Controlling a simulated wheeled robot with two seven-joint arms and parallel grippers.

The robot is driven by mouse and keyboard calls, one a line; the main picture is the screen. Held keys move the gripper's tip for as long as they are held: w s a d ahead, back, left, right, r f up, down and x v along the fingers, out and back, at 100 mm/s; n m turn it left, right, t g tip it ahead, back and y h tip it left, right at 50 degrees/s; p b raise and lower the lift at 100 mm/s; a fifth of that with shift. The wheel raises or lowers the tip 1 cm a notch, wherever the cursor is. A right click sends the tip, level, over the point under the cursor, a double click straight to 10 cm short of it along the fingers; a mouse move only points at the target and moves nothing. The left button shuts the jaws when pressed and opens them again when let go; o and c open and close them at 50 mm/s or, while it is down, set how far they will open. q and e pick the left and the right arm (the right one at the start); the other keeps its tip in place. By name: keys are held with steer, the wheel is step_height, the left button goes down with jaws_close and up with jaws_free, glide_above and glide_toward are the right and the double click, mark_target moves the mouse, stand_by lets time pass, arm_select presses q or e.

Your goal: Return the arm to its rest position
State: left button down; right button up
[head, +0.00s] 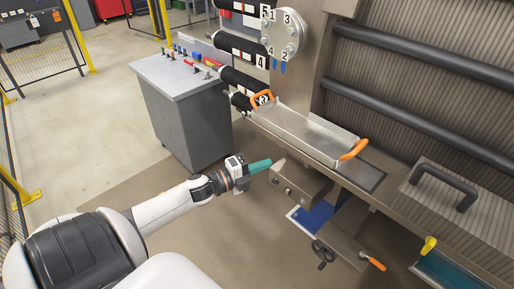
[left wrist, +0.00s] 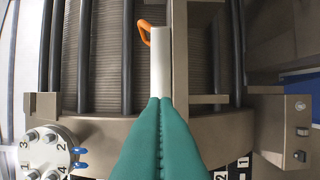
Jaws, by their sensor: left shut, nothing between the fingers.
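My left arm reaches in from the lower left of the head view. My left gripper (head: 270,163) has teal fingers that are pressed together with nothing between them. It is beside the machine, left of and below a metal tray with orange handles (head: 310,138). In the left wrist view the teal fingers (left wrist: 160,99) meet at their tips, and the narrow pale tray (left wrist: 161,62) shows beyond them with one orange handle. Whether the fingertips touch anything cannot be told. My right gripper is not in view.
A grey cabinet (head: 184,118) with small coloured items on top stands left of the machine. A blue-topped fixture (head: 318,216) with a hand wheel (head: 323,253) juts out below the tray. A round bolted flange (head: 286,34) is above. Open floor (head: 85,140) lies to the left.

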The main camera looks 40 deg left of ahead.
arm_select(q)
steer(key=s+a+f+n+g+y, duration=0.15)
steer(key=s+f+n, duration=0.25)
steer(key=f, duration=0.6)
steer(key=s+a+f+n+g+y, duration=0.1)
steer(key=s+f+n+g+y, duration=0.25)
steer(key=f, duration=0.65)
steer(key=s+a+f+n+g+y, duration=0.15)
steer(key=s+f+n, duration=0.35)
steer(key=f, duration=0.6)
steer(key=s+d+f+n+g, duration=0.2)
steer(key=s+d+f, duration=0.4)
steer(key=s, duration=0.3)
steer(key=s+d+f+n+g, duration=0.2)
steer(key=s+d+f+g, duration=0.2)
steer(key=s, duration=0.6)
steer(key=s+d+f+n+g, duration=0.3)
steer(key=s+d+f, duration=0.5)
steer(key=s+f, duration=0.1)
steer(key=shift+s+d+f, duration=0.15)
steer(key=shift+s+f, duration=0.25)
steer(key=shift+s, duration=0.25)
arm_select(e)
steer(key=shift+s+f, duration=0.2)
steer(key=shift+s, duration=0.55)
arm_select(q)
steer(key=shift+g, duration=0.25)
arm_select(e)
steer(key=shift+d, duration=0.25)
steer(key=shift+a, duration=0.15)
